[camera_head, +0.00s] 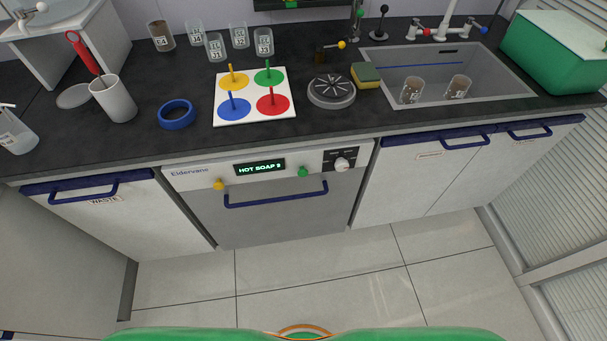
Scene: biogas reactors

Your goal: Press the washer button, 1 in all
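The washer (207,197) is built in under the counter, with a grey door and a blue bar handle (275,198). Its door looks shut. On its light front panel, a dark display (260,167) reads "HOT SOAP" and a further character that looks like 2 or 3. A yellow button (219,184) sits left of the display and a green button (303,172) sits right of it. A round white knob (342,164) is at the panel's right end. Neither of my grippers shows in the head view.
The dark counter (180,147) holds a blue ring (177,114), a white board (284,118) with coloured discs, a grey round device (331,92) and several labelled beakers. A sink (510,88) is at right. The tiled floor before the washer is clear.

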